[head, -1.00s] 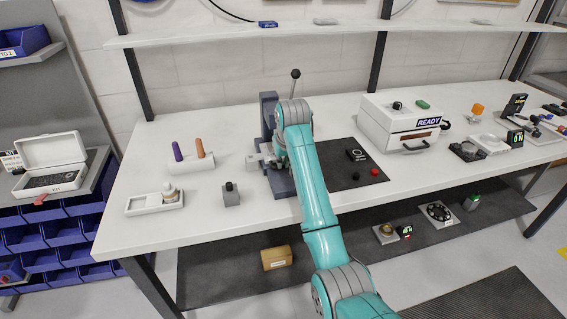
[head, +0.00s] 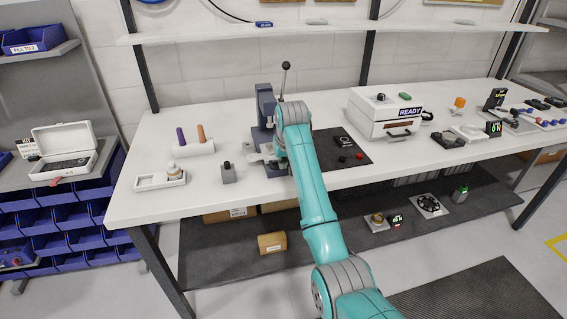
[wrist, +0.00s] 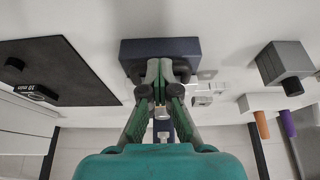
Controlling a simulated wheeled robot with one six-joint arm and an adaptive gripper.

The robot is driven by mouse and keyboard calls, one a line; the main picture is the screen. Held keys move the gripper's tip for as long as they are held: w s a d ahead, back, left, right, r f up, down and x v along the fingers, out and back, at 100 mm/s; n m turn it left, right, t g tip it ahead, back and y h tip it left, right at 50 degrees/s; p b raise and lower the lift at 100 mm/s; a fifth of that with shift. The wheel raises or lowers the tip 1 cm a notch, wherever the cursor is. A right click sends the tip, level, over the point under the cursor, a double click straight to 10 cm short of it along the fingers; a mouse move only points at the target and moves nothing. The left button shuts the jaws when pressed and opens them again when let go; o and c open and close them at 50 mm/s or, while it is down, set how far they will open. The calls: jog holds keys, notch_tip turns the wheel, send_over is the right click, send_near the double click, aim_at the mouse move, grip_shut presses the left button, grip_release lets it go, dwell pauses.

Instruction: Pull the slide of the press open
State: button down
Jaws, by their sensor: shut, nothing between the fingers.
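The press (head: 265,104) is a dark blue-grey column with a black-knobbed lever, standing on the bench left of centre. A light grey slide-like part (head: 253,157) sticks out at its left; my arm hides some of the press. In the wrist view the dark blue press part (wrist: 187,46) lies just beyond my gripper (wrist: 160,64). Its green fingers are together and empty. Light grey metal parts (wrist: 203,100) show to the right of the fingers. Whether the fingertips touch the press cannot be told.
A grey block with a black knob (head: 228,173) and a white tray (head: 150,182) stand left of the press. A holder with purple and orange handles (head: 194,149) is behind. A black mat (head: 325,160) and a white READY box (head: 370,117) lie right.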

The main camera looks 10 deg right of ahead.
jog(key=shift+s+f, duration=0.45)
jog(key=shift+f, duration=0.05)
jog(key=shift+c, duration=0.4)
grip_release()
jog(key=shift+w+r, duration=0.1)
jog(key=shift+w, duration=0.05)
jog(key=shift+r, duration=0.1)
jog(key=shift+r, duration=0.1)
jog(key=shift+r, duration=0.2)
jog(key=v, duration=1.1)
jog(key=shift+r, duration=0.2)
